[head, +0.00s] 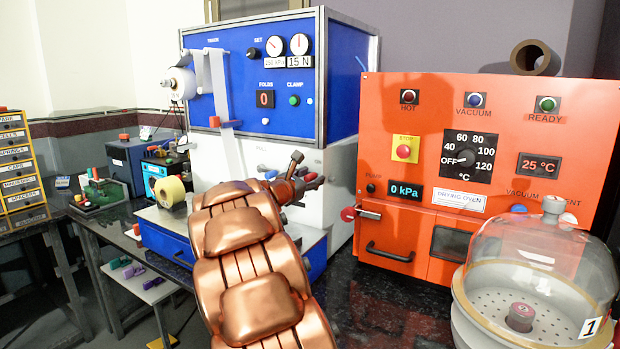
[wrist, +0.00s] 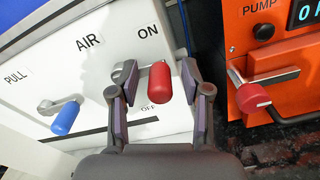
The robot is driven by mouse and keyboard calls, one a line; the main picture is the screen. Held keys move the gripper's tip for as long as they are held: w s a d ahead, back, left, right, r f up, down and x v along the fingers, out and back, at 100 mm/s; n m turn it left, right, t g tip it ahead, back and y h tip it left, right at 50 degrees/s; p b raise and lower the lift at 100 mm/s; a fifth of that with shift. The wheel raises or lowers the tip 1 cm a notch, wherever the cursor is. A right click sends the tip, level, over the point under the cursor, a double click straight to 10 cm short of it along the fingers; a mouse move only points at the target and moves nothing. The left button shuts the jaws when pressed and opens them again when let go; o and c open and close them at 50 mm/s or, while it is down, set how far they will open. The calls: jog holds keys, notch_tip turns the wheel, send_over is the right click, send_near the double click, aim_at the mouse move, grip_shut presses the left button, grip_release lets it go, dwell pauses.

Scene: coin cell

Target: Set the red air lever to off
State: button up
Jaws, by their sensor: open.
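The red air lever (wrist: 159,82) is on the white panel marked AIR, with ON printed above it and OFF printed below. In the wrist view its red grip points down and toward the camera, between my gripper's two fingers. My gripper (wrist: 158,95) is open around the lever, one finger on each side. The left finger is close to the lever's metal shank; I cannot tell whether it touches. In the head view my gripper (head: 308,183) is at the white panel (head: 325,212), and the air lever is hidden behind it.
A blue PULL lever (wrist: 65,117) is to the left on the same panel. A red-handled lever (wrist: 251,96) sticks out of the orange drying oven (head: 400,115) close on the right. A glass bell jar (head: 535,260) stands at front right.

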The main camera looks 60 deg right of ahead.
grip_shut()
dwell(0.4)
jog(key=shift+f, duration=0.1)
